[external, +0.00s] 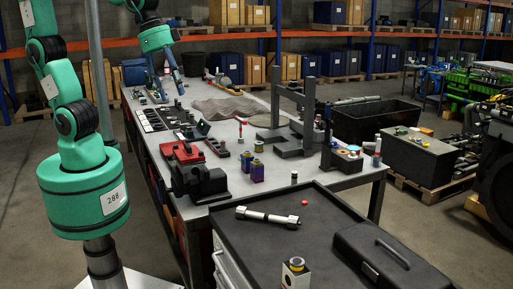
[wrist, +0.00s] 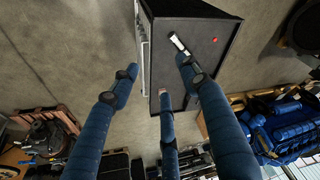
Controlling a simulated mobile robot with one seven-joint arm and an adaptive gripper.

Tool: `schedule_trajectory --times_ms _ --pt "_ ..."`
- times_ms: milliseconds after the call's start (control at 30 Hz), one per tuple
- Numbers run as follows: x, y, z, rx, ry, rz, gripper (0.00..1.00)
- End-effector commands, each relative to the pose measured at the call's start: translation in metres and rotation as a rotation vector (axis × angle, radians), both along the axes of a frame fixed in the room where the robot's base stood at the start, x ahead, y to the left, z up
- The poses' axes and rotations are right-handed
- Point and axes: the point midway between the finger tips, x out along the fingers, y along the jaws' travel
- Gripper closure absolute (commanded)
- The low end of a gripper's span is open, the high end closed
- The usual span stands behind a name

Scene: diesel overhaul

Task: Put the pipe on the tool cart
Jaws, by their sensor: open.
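The pipe (external: 267,216), a pale metal tube with thicker end fittings, lies on the dark top of the tool cart (external: 238,244), near its back left side. In the wrist view the pipe (wrist: 179,43) lies on the cart top (wrist: 205,30), and one blue finger overlaps its lower end in the picture. My gripper (external: 174,88) is raised over the far left part of the workbench in the external view, well away from the pipe. In the wrist view my gripper (wrist: 160,80) has its blue fingers spread, with nothing between them.
A black toolbox (external: 388,258) and a small box (external: 295,273) stand on the cart, with a red cap (external: 305,202) near the pipe. The workbench (external: 225,130) behind carries a red vise (external: 190,165) and several tools. Bare cart top lies between pipe and toolbox.

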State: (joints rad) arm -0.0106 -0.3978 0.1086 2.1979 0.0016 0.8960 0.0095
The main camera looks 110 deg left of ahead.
Motion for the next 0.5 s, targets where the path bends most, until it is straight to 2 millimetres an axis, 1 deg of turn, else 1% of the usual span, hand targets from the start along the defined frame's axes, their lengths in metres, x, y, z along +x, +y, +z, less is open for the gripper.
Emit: schedule_trajectory --times_ms 33,200,300,400,500 --pt "-0.015 -0.001 0.005 0.000 -0.018 0.000 0.54" --pt "-0.061 -0.003 0.011 -0.002 -0.064 -0.001 0.54" --pt "-0.087 -0.003 0.010 -0.002 -0.091 -0.001 0.54" --pt "-0.109 -0.004 0.008 -0.003 -0.114 -0.002 0.54" --pt "-0.127 -0.005 0.005 -0.004 -0.133 -0.002 0.54"
